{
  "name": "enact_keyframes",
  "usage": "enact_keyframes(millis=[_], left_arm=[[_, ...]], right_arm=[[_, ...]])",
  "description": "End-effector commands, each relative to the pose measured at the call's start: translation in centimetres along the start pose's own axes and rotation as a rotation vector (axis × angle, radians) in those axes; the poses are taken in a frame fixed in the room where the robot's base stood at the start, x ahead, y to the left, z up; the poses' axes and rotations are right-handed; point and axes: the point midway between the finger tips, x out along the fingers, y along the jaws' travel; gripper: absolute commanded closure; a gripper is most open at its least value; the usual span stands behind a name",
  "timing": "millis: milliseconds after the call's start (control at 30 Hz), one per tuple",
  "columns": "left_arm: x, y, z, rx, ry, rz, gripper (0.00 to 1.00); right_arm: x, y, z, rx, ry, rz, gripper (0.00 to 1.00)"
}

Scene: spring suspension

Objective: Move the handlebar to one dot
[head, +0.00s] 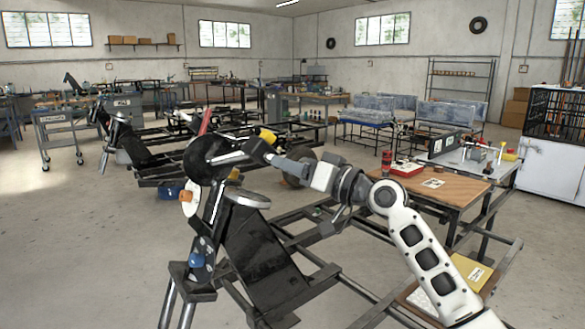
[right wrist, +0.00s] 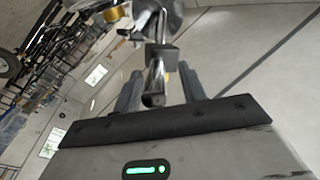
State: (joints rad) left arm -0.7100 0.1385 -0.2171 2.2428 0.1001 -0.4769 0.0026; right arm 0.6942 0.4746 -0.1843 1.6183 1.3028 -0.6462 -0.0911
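The handlebar (head: 235,157) is a grey bar with a black grip end, by a dark round part at the upper front of the frame. My right gripper (head: 277,160) reaches it from the right. In the right wrist view, the bar (right wrist: 155,77) points back between the two fingers of my right gripper (right wrist: 160,80). A gap shows beside the right finger, so I cannot tell whether they clamp the bar. My left gripper is not in view. I cannot make out any dot.
A black frame with a tilted dark panel (head: 265,262) stands in front, below my right arm. Open concrete floor (head: 70,240) lies to the left.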

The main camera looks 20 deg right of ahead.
Motion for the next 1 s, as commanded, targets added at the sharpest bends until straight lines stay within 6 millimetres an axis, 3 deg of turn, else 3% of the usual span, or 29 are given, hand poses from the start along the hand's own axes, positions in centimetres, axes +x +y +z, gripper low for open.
enact_keyframes(millis=[233, 367, 800, 1000], left_arm=[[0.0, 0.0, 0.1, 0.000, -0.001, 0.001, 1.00], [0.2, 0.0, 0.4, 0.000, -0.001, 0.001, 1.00], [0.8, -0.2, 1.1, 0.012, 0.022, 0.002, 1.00], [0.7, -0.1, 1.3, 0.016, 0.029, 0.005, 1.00]], right_arm=[[-0.4, 0.0, 0.0, 0.000, 0.002, -0.001, 0.59], [-2.0, 0.1, 0.1, -0.003, 0.001, 0.002, 0.59], [-12.2, 0.2, 0.4, -0.001, -0.003, 0.003, 0.59], [-15.1, 0.1, 0.2, 0.001, -0.001, 0.001, 0.59]])
